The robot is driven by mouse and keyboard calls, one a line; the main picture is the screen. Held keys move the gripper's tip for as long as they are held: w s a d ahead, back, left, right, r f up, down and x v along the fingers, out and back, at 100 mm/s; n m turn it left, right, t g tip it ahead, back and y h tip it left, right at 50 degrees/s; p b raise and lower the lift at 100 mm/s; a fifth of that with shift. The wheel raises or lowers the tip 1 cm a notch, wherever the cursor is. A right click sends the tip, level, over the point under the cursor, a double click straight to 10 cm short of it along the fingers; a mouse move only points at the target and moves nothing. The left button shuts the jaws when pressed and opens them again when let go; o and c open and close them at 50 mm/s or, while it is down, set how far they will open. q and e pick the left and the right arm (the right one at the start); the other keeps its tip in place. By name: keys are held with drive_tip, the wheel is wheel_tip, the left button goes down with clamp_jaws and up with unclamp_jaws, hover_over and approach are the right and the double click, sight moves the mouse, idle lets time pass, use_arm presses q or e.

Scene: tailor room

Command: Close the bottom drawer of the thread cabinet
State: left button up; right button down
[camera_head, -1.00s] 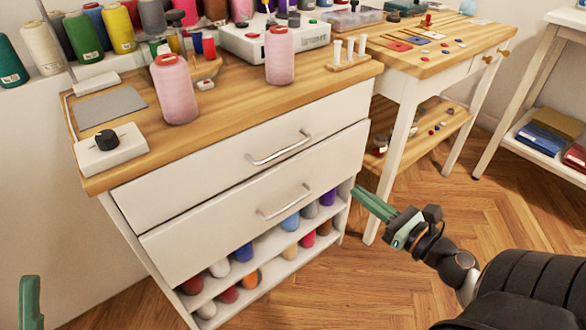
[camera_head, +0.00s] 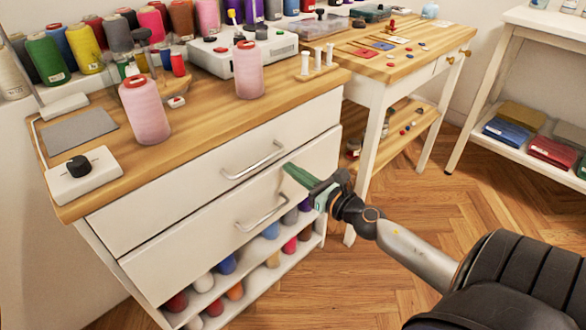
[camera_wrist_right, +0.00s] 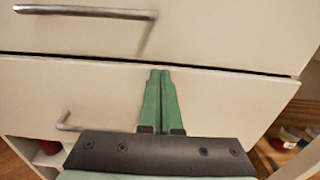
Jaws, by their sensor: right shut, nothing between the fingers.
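The thread cabinet (camera_head: 97,245) is white with a wooden top and two drawers. The bottom drawer (camera_head: 190,252) has a silver bar handle (camera_head: 262,214) and lies below the top drawer (camera_head: 180,192). The bottom drawer looks nearly flush with the drawer above; a small gap in depth is hard to judge. My right gripper (camera_head: 287,169) has its green fingers together and empty, in front of the bottom drawer's right part. In the right wrist view the fingertips (camera_wrist_right: 160,73) overlap the bottom drawer's front (camera_wrist_right: 220,105) near its upper edge; contact is unclear. My left gripper is out of view.
Open shelves with several thread spools (camera_head: 235,291) lie below the drawers. Pink cones (camera_head: 145,112) and a white machine (camera_head: 215,62) stand on top. A wooden table (camera_head: 400,68) stands close on the right. The floor (camera_head: 330,275) in front is clear.

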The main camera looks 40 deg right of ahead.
drive_tip(key=shift+w, duration=0.2)
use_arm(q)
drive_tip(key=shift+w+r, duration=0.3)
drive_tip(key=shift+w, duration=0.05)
use_arm(e)
drive_tip(key=shift+w+r, duration=0.2)
drive_tip(key=shift+w, duration=0.7)
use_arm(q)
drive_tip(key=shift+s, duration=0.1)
